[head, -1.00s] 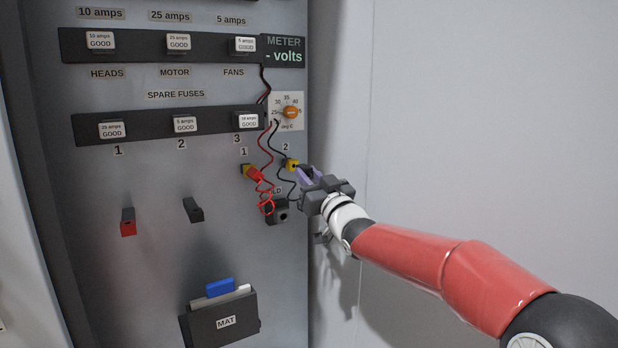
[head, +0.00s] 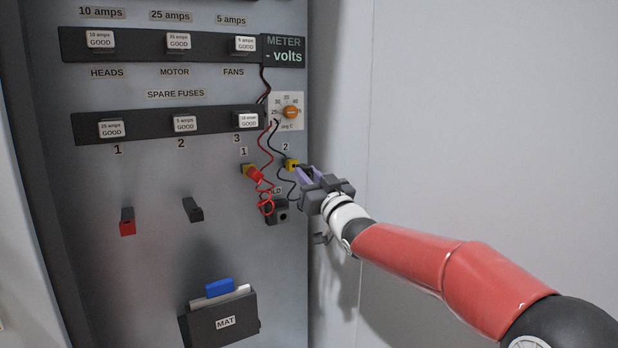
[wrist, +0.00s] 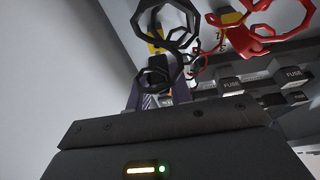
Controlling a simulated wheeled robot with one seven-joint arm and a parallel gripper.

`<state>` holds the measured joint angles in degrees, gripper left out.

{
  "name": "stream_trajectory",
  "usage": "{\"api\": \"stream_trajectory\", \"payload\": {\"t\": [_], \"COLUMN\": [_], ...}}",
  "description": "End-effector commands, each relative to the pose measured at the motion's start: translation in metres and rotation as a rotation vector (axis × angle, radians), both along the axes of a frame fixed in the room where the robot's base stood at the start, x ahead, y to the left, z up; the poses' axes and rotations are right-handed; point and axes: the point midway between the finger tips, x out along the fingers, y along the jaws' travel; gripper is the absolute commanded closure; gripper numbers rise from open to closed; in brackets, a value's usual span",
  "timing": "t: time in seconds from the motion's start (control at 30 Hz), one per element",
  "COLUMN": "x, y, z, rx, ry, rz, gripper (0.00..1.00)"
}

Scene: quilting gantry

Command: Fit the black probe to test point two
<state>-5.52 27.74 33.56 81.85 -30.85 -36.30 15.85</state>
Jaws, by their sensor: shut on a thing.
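My gripper (head: 306,173) is shut on the black probe (head: 302,168) at the right edge of the panel. The probe points left at the yellow test point two (head: 291,164), under the label 2. Its front end appears to meet the yellow block; I cannot tell how deep it sits. In the wrist view the purple fingers (wrist: 160,98) reach up toward the yellow block (wrist: 154,42), and black cable loops hide much of the probe. The red probe (head: 256,174) is at the yellow test point one (head: 246,168).
Red and black cables hang close to the test points. A dark holder (head: 278,212) is just below, and an orange dial (head: 290,112) is above. Fuse rows (head: 180,124) lie to the left. The MAT pocket (head: 224,322) is low on the panel. Right of the panel is bare wall.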

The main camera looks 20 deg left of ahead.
Motion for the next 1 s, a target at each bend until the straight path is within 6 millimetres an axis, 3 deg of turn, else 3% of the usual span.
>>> {"api": "stream_trajectory", "payload": {"t": [1.0], "x": [0.014], "y": [0.017], "z": [0.001], "rx": [0.000], "ry": [0.000], "rz": [0.000], "gripper": [1.00]}}
